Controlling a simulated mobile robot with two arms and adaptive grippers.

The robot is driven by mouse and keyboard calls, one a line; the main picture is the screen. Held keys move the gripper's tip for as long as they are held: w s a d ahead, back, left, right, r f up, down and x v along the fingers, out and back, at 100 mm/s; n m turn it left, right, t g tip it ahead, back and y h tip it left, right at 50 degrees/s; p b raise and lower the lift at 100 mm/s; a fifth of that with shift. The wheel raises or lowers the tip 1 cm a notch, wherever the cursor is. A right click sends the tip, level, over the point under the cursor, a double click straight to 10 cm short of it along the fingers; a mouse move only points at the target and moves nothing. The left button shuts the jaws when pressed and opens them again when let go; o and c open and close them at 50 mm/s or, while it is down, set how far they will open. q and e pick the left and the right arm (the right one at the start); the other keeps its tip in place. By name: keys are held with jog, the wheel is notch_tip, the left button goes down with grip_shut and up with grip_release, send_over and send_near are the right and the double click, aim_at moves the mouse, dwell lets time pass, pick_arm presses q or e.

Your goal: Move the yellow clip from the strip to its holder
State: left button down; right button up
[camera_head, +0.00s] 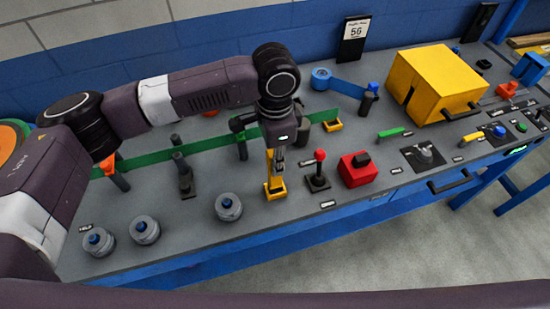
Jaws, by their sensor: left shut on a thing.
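My left gripper (277,163) comes down over the middle of the panel, pointing downward. It is shut on the yellow clip (269,164), which is upright and partly covered by the fingers. Directly below is a yellow holder base (277,191) on the grey bench top. The clip's lower end is at or in this holder; I cannot tell whether it is fully seated. My right gripper is not in view.
A red-knobbed lever (319,165) and a red box (357,169) stand just right of the holder. A grey knob (228,206) is to its left front. A dark post (183,174) stands further left. A large yellow box (435,82) is at the right.

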pick_arm(q)
jog(key=shift+f, duration=0.2)
jog(key=shift+f, duration=0.75)
jog(key=shift+f, duration=0.2)
jog(key=shift+f, duration=0.65)
jog(key=c, duration=1.7)
grip_release()
